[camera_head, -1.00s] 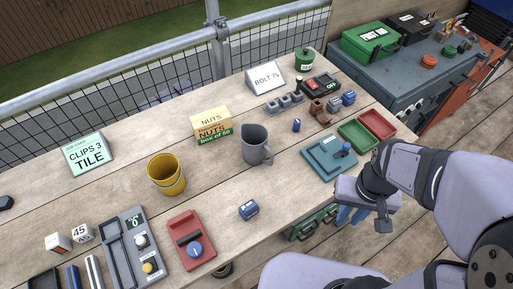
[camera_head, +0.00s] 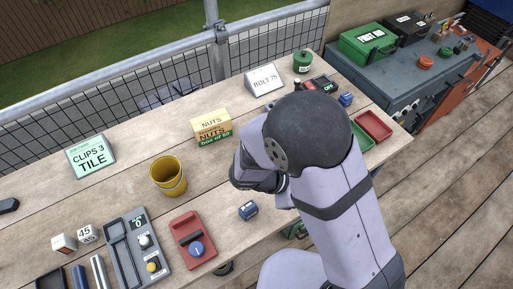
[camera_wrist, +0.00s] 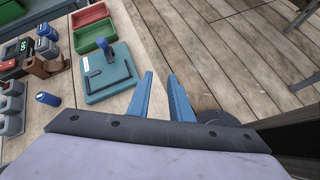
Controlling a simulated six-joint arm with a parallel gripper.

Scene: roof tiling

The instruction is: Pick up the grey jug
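The grey jug is not visible in either view now; in the head view my arm covers the spot where it stood on the bench, right of the yellow bucket (camera_head: 168,175). In the wrist view my gripper (camera_wrist: 160,82) has two blue fingers standing apart with nothing between them. They are beside the teal plate (camera_wrist: 108,76) with its blue knob, over the bench edge and the floor. In the head view the fingers are hidden behind my arm.
The wooden bench (camera_head: 115,190) holds a nuts box (camera_head: 212,130), a bolt card (camera_head: 265,79), a small blue part (camera_head: 249,210) and a red tray device (camera_head: 193,240). Red bin (camera_wrist: 90,14) and green bin (camera_wrist: 95,35) lie beyond the teal plate.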

